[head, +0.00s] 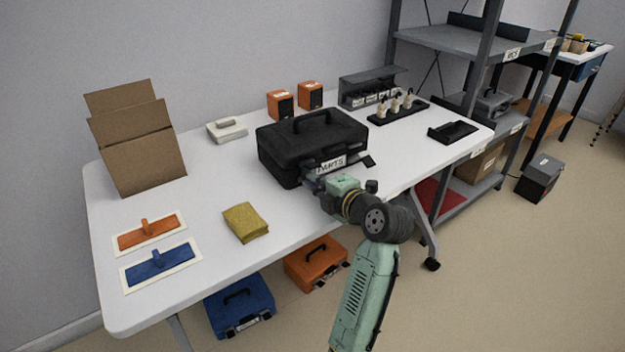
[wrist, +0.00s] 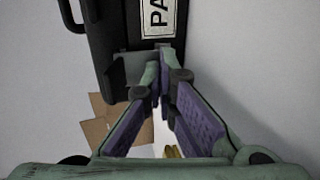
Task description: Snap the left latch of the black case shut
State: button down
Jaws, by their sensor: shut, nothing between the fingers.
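The black case (head: 300,143) sits closed on the white table, with a handle on top and a PARTS label (head: 331,166) on its front. In the wrist view the case (wrist: 110,45) fills the upper left, its label turned sideways. My gripper (head: 312,184) is at the left part of the case's front, below and left of the label. In the wrist view my gripper (wrist: 162,72) is shut and empty, its tips beside a dark grey plate (wrist: 130,70) that looks like the left latch. Whether they touch, and the latch's state, I cannot tell. The right latch (head: 369,161) sticks outward.
Orange speakers (head: 281,105) and a black tray (head: 453,132) stand farther back. Blue (head: 241,306) and orange (head: 316,262) cases lie below.

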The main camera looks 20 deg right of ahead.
jog(key=shift+s+d+b, duration=0.35)
jog(key=shift+s, duration=0.75)
jog(key=shift+s+d+b, duration=0.3)
jog(key=shift+s+d, duration=0.1)
jog(key=shift+s, duration=0.75)
jog(key=shift+s+d+b, duration=0.35)
jog(key=shift+s, duration=0.75)
jog(key=shift+s, duration=0.1)
